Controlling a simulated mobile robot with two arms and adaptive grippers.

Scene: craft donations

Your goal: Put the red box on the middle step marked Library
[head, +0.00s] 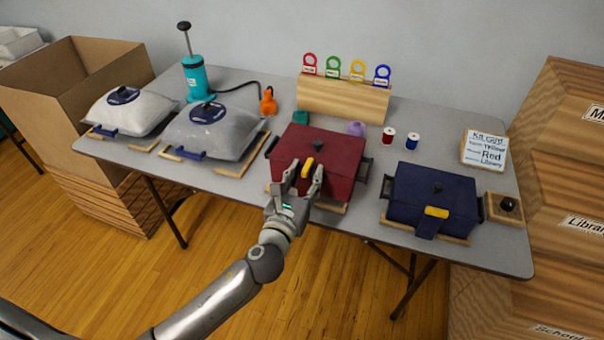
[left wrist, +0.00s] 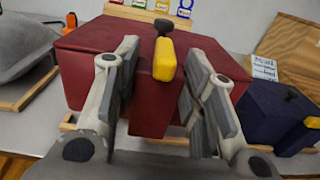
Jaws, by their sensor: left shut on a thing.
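The red box (head: 335,153) has a dark knob on its lid, black side handles and a yellow clasp on a front flap. It sits on a wooden support on the table. My left gripper (head: 303,180) is at its front, fingers on either side of the flap, shut on it. In the left wrist view the red box (left wrist: 90,65) fills the middle, with the yellow clasp (left wrist: 165,58) between the fingers. The wooden steps stand at the right edge; the middle step (head: 555,190) has a label reading Library (head: 583,224). My right gripper is not in view.
A dark blue box (head: 435,195) stands right of the red one, between it and the steps. A kit card (head: 485,149) and thread spools are behind. Two grey bags (head: 215,130), a teal pump (head: 196,80) and a tag rack (head: 343,101) share the table (head: 265,82).

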